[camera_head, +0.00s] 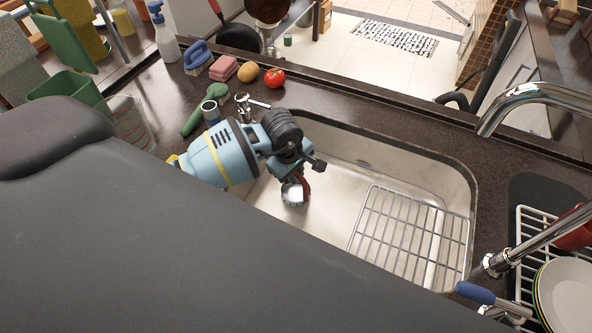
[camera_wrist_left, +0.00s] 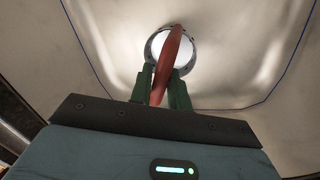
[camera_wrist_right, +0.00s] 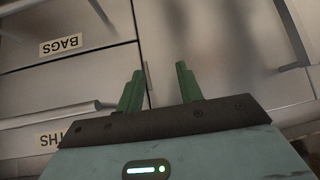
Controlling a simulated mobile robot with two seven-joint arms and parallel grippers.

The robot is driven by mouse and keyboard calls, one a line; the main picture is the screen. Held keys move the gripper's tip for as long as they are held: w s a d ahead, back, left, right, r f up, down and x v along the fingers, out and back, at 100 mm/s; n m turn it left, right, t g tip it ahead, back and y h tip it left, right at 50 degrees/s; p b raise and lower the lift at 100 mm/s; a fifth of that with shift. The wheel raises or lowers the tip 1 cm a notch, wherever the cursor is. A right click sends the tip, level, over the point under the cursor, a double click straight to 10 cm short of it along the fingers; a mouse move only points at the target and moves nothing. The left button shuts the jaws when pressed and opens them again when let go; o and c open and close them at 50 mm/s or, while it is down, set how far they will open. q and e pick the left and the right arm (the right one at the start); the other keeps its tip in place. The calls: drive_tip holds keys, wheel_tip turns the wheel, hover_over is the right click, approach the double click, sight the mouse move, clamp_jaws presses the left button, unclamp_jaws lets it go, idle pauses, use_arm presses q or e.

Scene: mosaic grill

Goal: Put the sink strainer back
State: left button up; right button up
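The sink (camera_head: 336,170) is a steel basin in the counter. My left gripper (camera_head: 296,178) reaches down into its left part. Its fingers (camera_wrist_left: 163,80) are closed on a slim red piece (camera_wrist_left: 168,58), which also shows as a dark red edge in the head view (camera_head: 305,184). A round piece with a metal rim and bright white middle (camera_wrist_left: 157,46) lies beyond the red piece; it also shows in the head view (camera_head: 294,193). I cannot tell whether it is the strainer or the drain, or whether the red piece joins it. My right gripper (camera_wrist_right: 160,82) is open and empty before drawers.
A wire rack (camera_head: 398,232) lies in the sink's right part. A chrome faucet (camera_head: 540,92) rises at the right. A tomato (camera_head: 274,78), potato (camera_head: 248,72) and pink sponge (camera_head: 224,68) sit behind the sink. A dish rack with plates (camera_head: 566,290) stands at the right.

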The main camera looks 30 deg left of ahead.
use_arm(q)
drive_tip(key=o, duration=0.3)
use_arm(e)
drive_tip(key=shift+a, duration=0.1)
use_arm(q)
drive_tip(key=shift+r, duration=0.1)
use_arm(e)
drive_tip(key=shift+w+r, duration=0.1)
use_arm(q)
drive_tip(key=shift+r, duration=0.35)
wheel_tip(320, 180, up, 12)
drive_tip(key=s+p, duration=0.1)
drive_tip(key=s, duration=0.1)
drive_tip(key=shift+s+a, duration=0.15)
drive_tip(key=shift+a, duration=0.2)
use_arm(e)
drive_tip(key=shift+w+d+r+t, duration=0.25)
drive_tip(key=shift+w+r+t, duration=0.05)
drive_tip(key=shift+w+r, duration=0.35)
drive_tip(key=shift+r, duration=0.2)
